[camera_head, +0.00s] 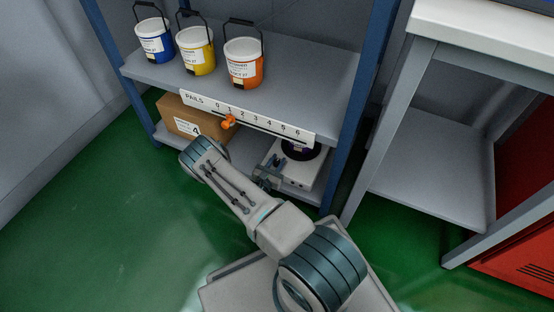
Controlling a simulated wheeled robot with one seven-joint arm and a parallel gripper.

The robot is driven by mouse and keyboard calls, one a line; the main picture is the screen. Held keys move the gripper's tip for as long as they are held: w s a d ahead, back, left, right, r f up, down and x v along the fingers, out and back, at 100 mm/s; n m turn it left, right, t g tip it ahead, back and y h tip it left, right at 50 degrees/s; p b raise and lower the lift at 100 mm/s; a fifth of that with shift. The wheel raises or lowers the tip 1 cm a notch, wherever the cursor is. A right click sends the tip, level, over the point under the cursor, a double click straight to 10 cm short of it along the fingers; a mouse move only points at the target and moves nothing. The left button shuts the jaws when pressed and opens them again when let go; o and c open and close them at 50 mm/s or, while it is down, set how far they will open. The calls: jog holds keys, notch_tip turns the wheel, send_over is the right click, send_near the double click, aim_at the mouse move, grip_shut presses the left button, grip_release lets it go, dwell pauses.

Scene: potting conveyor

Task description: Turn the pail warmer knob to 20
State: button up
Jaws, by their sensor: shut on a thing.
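The pail warmer (302,176) is a low white box with a dark round plate (303,151) on top. It stands on the lower shelf of the blue rack. My arm reaches in from the front and my gripper (277,168) is at the warmer's left front part. My gripper is shut on the knob there; the jaws and wrist cover the knob, and its setting and dial marks cannot be read.
Blue, yellow and orange pails (244,64) stand on the upper shelf (300,85). A "PAILS" number strip (260,120) with an orange slider (229,122) hangs above the warmer. A cardboard box (180,113) sits left of it. A grey bench (425,180) stands right.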

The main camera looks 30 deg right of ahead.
jog(key=shift+n+t+y+p, duration=1.05)
jog(key=shift+n+t+y, duration=0.25)
jog(key=shift+t+y, duration=0.4)
jog(key=o, duration=1)
jog(key=shift+s+a, duration=0.1)
jog(key=shift+a, duration=0.05)
